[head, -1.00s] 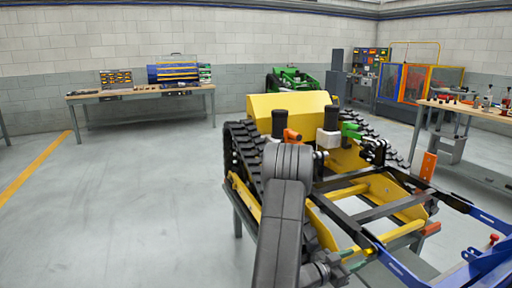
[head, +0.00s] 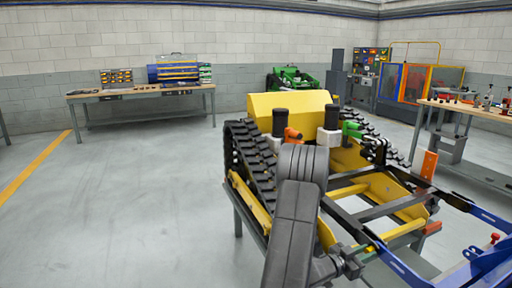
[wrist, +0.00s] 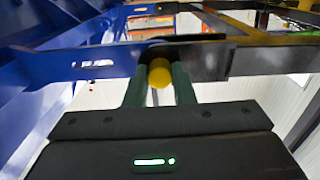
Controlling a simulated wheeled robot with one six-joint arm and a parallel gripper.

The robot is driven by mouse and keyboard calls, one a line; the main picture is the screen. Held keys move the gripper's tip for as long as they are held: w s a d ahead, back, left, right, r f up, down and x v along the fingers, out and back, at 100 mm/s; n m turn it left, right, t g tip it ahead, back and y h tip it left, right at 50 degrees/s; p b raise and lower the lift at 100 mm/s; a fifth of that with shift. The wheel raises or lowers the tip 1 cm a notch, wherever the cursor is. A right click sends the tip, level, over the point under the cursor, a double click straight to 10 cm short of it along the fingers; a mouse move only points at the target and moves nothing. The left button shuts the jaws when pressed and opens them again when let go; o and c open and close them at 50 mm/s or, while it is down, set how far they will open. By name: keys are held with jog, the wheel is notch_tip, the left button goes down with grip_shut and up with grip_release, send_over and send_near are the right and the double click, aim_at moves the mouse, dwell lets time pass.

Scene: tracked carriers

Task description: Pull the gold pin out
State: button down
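In the wrist view the gold pin (wrist: 159,73) shows as a round yellow end facing the camera, in front of a dark bar (wrist: 215,62). My gripper's two dark green fingers (wrist: 159,80) lie on its left and right, close against its sides, and appear shut on it. How far the pin sits in the bar is hidden.
In the head view, the yellow tracked carrier (head: 290,104) stands on a support, with black frame bars and a blue frame (head: 405,272) at lower right. Workbenches (head: 140,93) stand farther back. Floor at left is clear.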

jog(key=b+v, duration=0.1)
jog(key=v, duration=0.7)
jog(key=shift+b, duration=0.3)
dwell(1.5)
jog(key=shift+s+a, duration=0.1)
jog(key=shift+a, duration=0.05)
jog(key=v, duration=0.3)
jog(key=shift+a+b, duration=0.15)
jog(key=shift+b, duration=0.25)
jog(key=c, duration=2.1)
grip_release()
jog(key=shift+c, duration=0.4)
